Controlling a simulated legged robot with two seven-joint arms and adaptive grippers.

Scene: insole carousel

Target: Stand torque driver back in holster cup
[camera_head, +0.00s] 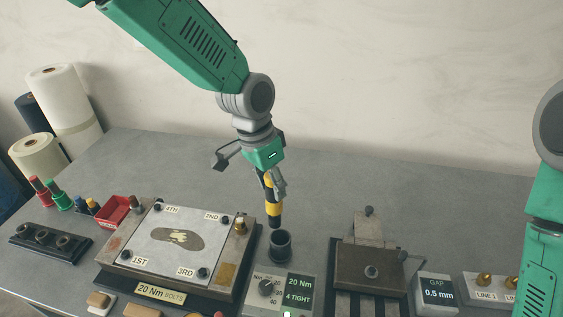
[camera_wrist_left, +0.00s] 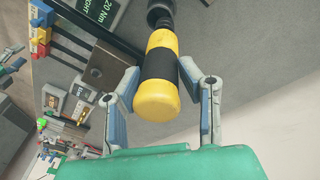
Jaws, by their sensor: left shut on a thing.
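The torque driver (camera_head: 273,203) is yellow and black and hangs roughly upright, slightly tilted, above the holster cup. My left gripper (camera_head: 272,182) is shut on its upper part. In the left wrist view the driver's yellow and black handle (camera_wrist_left: 158,83) is between the two fingers of the left gripper (camera_wrist_left: 165,95). The holster cup (camera_head: 280,245) is a dark open cylinder just under the driver's lower end. From this angle I cannot tell whether the tip is over or inside the rim. My right gripper is not in view; a green arm link shows at the right edge.
A plate fixture (camera_head: 180,240) with an insole shape and numbered bolts stands left of the cup. A torque display box (camera_head: 285,292) stands in front of the cup, and a clamp fixture (camera_head: 370,265) stands to its right. A red bin (camera_head: 113,211) is further left. The table's back is clear.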

